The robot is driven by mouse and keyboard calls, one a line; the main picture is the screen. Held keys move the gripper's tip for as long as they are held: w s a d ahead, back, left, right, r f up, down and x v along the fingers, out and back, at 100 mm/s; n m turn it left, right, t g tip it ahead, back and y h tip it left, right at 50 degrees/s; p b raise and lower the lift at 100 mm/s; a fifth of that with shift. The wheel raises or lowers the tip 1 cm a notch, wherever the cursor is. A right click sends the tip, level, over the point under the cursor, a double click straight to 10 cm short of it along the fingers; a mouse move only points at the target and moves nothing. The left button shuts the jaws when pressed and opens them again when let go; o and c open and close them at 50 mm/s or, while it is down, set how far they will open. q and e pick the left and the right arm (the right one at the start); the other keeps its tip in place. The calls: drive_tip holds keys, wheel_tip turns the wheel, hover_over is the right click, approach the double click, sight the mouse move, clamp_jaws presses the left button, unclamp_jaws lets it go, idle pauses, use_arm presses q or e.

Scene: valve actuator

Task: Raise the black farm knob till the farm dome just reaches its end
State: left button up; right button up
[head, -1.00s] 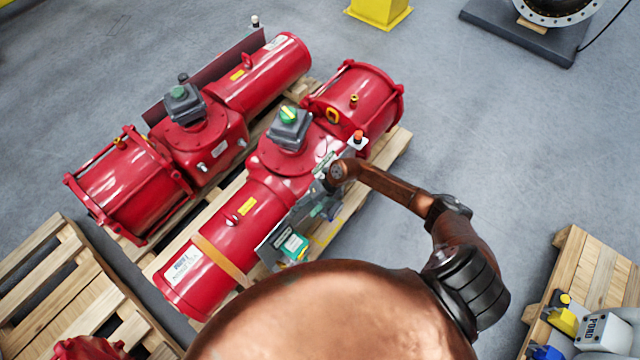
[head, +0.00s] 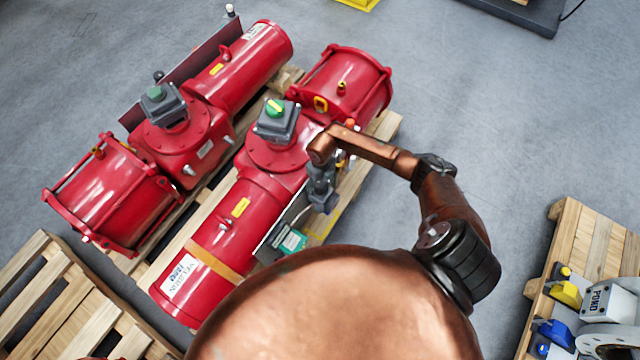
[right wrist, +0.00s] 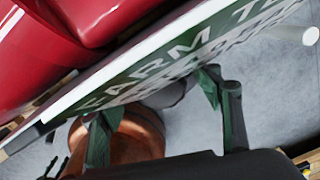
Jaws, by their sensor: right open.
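In the right wrist view, a green-and-white plate (right wrist: 185,55) lettered "FARM TA…" crosses in front of my right gripper (right wrist: 152,98). The two dark green fingers stand wide apart with their tips at the plate's lower edge. A dark grey rounded thing (right wrist: 173,93) shows between them, partly hidden by the plate; I cannot tell whether it is the black farm knob. In the head view, my right gripper (head: 322,190) hangs beside the near red actuator (head: 262,190), its fingertips not clear. My left gripper is not in view.
A second red actuator (head: 182,150) lies behind the near one, both on wooden pallets. A green-and-white box (head: 292,241) sits at the near actuator's side. A pallet with pumps (head: 590,245) is at right. Grey floor is clear between.

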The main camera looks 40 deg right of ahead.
drive_tip(key=shift+f, duration=0.45)
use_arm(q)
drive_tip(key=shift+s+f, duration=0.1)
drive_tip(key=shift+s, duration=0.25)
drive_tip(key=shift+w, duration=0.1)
use_arm(e)
drive_tip(key=shift+c, duration=0.4)
drive_tip(key=c, duration=1.1)
drive_tip(key=shift+r+m+p, duration=0.2)
drive_tip(key=shift+m+p, duration=0.15)
drive_tip(key=shift+m, duration=0.05)
drive_tip(key=shift+f+m, duration=0.1)
drive_tip(key=shift+m, duration=0.3)
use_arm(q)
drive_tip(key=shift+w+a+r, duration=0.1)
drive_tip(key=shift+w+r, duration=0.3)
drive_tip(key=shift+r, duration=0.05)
